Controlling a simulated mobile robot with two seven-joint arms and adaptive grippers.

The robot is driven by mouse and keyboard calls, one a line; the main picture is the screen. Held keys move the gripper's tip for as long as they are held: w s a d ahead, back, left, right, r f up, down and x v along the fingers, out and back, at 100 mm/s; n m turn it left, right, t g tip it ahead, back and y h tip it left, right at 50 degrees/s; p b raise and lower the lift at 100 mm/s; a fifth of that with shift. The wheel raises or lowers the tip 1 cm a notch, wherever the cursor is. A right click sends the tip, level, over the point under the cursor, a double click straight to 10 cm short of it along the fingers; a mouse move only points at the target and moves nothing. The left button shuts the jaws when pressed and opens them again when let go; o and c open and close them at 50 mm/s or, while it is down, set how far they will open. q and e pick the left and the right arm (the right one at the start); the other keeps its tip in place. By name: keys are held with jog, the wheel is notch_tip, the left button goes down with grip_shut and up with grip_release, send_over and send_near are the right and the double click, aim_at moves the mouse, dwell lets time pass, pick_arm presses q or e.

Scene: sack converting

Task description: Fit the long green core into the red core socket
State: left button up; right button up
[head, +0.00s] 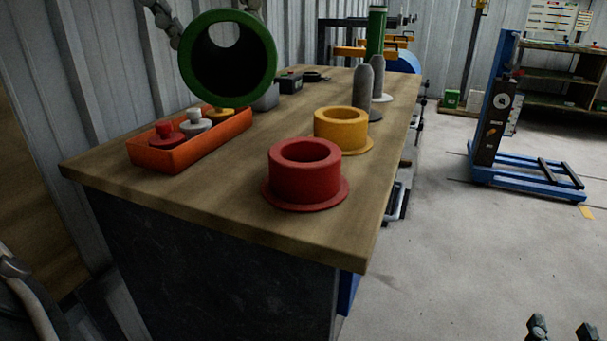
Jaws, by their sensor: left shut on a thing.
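A thick-walled green core (267,62) is held in the air above the back left of the bench, its open end facing me, so its length is hard to judge. My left gripper (212,18) is shut on it; its grey fingers show at the core's upper left and top, partly cut off by the frame. The red core socket (305,181), an upright open ring on a wide flange, stands empty near the bench's front right. The core is behind and left of it, apart from it. My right gripper (562,329) is at the bottom right, fingertips apart and empty.
A yellow socket (342,131) stands just behind the red one. Two grey posts and another upright green tube (376,38) stand further back. An orange tray (190,150) with small knobbed pieces lies at the left on the wooden bench (225,205). A blue stand (530,180) is on the floor.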

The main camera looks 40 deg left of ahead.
pick_arm(q)
jog(key=shift+a+r+p, duration=0.15)
jog(key=shift+r+p, duration=0.25)
jog(key=shift+p, duration=0.45)
jog(key=shift+a+p, duration=0.2)
jog(key=shift+p, duration=1.65)
jog(key=shift+w+f+p, duration=0.15)
jog(key=shift+f+p, duration=0.1)
jog(key=shift+p, duration=0.4)
jog(key=shift+w+f, duration=0.1)
jog(key=w+d+f+p, duration=0.2)
jog(key=w+d+f, duration=0.3)
jog(key=w+f, duration=0.5)
jog(key=shift+d+f, duration=0.2)
jog(key=shift+f, duration=0.25)
pick_arm(e)
jog(key=s+d+f+g+h, duration=0.2)
jog(key=s+d+f+g, duration=0.2)
jog(key=f, duration=0.5)
jog(key=s+d+f+m+g+h, duration=0.1)
jog(key=s+d+f+g, duration=0.3)
jog(key=d+f, duration=0.4)
jog(key=s+d+f+m+g+h, duration=0.1)
jog(key=s+d+f+g+h, duration=0.3)
jog(key=f, duration=0.6)
jog(key=d+g, duration=0.2)
jog(key=shift+s+f+g, duration=0.3)
jog(key=shift+f, duration=0.05)
pick_arm(q)
jog(key=shift+f, duration=0.1)
